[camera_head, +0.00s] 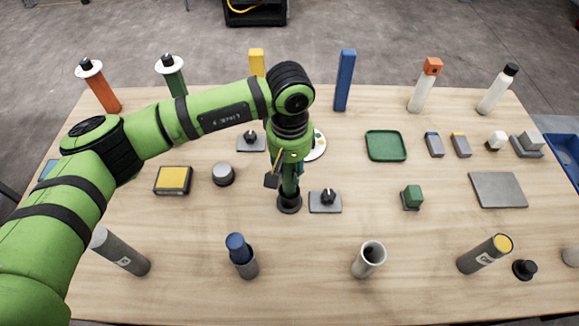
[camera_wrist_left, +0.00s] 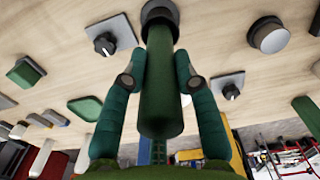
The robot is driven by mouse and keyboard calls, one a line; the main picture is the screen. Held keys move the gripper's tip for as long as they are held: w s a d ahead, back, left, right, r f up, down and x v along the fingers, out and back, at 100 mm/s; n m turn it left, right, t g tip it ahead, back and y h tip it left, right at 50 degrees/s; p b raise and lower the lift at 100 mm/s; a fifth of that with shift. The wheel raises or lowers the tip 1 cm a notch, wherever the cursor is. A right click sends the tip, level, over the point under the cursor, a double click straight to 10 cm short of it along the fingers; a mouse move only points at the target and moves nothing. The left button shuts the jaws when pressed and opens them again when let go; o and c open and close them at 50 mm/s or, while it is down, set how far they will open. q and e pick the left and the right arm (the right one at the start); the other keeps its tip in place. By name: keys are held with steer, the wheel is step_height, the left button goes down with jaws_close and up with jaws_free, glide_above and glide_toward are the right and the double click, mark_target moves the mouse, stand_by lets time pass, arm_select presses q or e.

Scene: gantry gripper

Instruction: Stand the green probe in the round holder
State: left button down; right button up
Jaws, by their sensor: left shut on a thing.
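The green probe (camera_wrist_left: 160,85) is a plain dark green cylinder. My left gripper (camera_wrist_left: 158,82) is shut on it, one finger on each side, in the left wrist view. The probe's far end meets the dark round holder (camera_wrist_left: 160,11); I cannot tell how deep it sits inside. In the head view my left gripper (camera_head: 290,182) points down over the round holder (camera_head: 289,204), and the probe (camera_head: 290,187) looks roughly upright, mostly hidden by the gripper. My right gripper is in neither view.
A grey plate with a black knob (camera_head: 325,200) lies close to the right of the holder. A grey round button (camera_head: 223,174) is to the left. A blue-topped cylinder (camera_head: 241,256) and an open grey tube (camera_head: 369,259) stand in front. Tall blocks and bottles line the back.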

arm_select(q)
steer(key=shift+f, duration=0.2)
steer(key=c, duration=0.9)
jaws_free()
steer(key=shift+c, duration=0.2)
steer(key=shift+r, duration=0.1)
steer(key=shift+r, duration=0.15)
step_height(320, 180, up, 11)
steer(key=b, duration=0.4)
steer(key=shift+r, duration=0.5)
